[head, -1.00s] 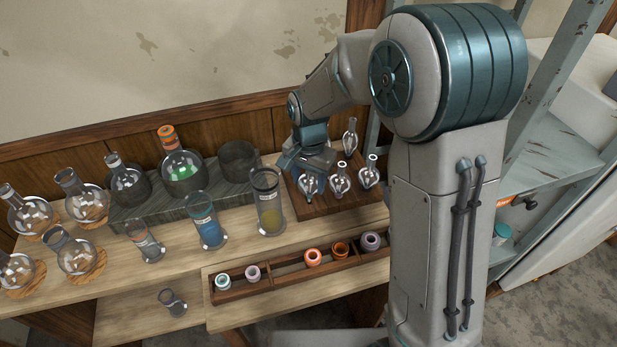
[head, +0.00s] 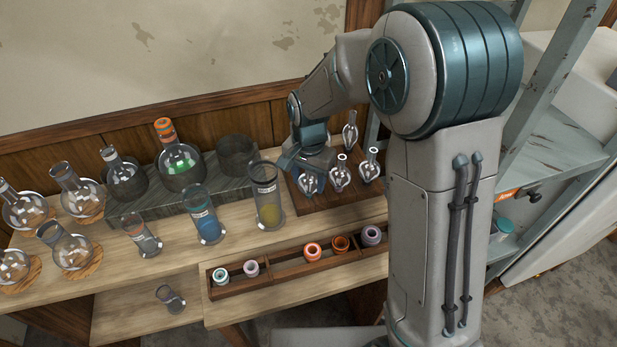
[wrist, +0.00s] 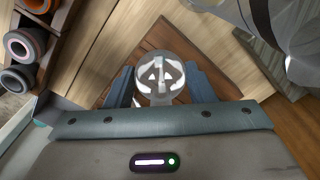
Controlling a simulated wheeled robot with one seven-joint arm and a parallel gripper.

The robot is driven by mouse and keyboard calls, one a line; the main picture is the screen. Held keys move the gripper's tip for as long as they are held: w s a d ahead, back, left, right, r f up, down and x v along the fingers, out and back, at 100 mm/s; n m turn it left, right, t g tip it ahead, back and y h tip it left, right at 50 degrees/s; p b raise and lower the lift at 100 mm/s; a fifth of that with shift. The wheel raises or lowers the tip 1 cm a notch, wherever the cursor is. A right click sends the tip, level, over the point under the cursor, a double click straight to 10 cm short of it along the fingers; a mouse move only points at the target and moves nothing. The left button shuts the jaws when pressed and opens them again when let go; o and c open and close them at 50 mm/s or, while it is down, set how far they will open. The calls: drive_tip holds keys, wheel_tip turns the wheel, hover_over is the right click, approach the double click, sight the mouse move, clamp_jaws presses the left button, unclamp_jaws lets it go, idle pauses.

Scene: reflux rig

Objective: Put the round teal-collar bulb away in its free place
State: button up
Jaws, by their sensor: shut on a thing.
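My gripper (wrist: 160,88) is over the left part of the dark wooden board (head: 325,203) at the table's right end. Its blue fingers are shut on a clear round glass bulb (wrist: 158,68), seen over the board in the wrist view. In the head view a clear glass bulb (head: 310,184) shows just under the gripper, at the board's left side; it looks like the held one. Its collar is hidden, so I cannot tell its colour. Whether it touches the board is unclear. Other small clear bulbs (head: 340,178) (head: 369,170) (head: 350,130) stand upright on the board.
A cylinder with yellow contents (head: 268,208) stands close left of the board. A grey plinth (head: 205,190) holds flasks behind it. A wooden rack (head: 290,268) with coloured rings lies in front. A metal shelf (head: 545,165) stands at right.

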drive_tip(key=o, duration=0.9)
wheel_tip(320, 180, up, 14)
drive_tip(key=shift+f, duration=0.1)
